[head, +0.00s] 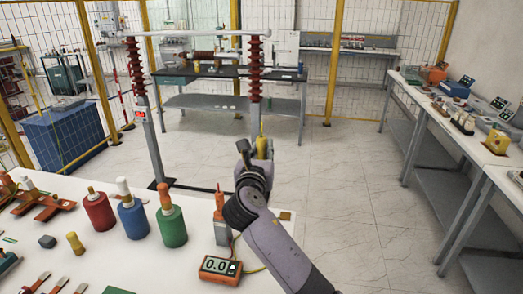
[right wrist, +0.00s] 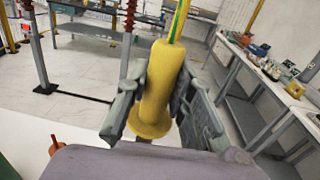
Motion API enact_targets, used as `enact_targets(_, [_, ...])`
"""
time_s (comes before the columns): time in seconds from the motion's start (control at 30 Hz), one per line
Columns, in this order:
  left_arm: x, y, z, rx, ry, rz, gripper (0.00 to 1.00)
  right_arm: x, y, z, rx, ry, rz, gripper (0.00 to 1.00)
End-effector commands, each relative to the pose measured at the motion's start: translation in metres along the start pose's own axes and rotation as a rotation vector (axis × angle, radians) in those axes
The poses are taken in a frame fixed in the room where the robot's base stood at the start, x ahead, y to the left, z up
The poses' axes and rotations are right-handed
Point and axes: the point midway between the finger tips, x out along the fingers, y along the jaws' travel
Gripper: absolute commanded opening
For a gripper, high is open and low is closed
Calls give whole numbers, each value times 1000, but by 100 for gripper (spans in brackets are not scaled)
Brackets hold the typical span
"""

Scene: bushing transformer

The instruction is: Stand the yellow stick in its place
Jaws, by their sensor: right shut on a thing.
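The yellow stick (head: 262,147) is upright in my right gripper, beyond the far edge of the white table. In the right wrist view its thick yellow handle (right wrist: 157,88) stands between the two grey fingers of my right gripper (right wrist: 160,100). A thin yellow and green rod (right wrist: 180,20) rises from the handle and leaves the top of that view. The handle has a wide flange at its lower end. In the head view my right gripper (head: 258,150) is partly hidden by its own wrist. I cannot make out the stick's place. My left gripper is not in view.
The white table (head: 110,262) holds red, blue (head: 132,217) and green cylinders and a meter (head: 220,268) with a cable. Beyond it stands a frame with red ribbed insulators (head: 136,68). Benches (head: 440,125) line the right wall. The floor between is clear.

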Motion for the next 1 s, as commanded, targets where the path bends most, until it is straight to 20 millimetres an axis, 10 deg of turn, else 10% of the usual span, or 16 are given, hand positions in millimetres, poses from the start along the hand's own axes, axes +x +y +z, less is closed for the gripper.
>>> enact_targets(1.0, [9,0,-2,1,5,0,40,0,0,-20,-1,-2,0,0])
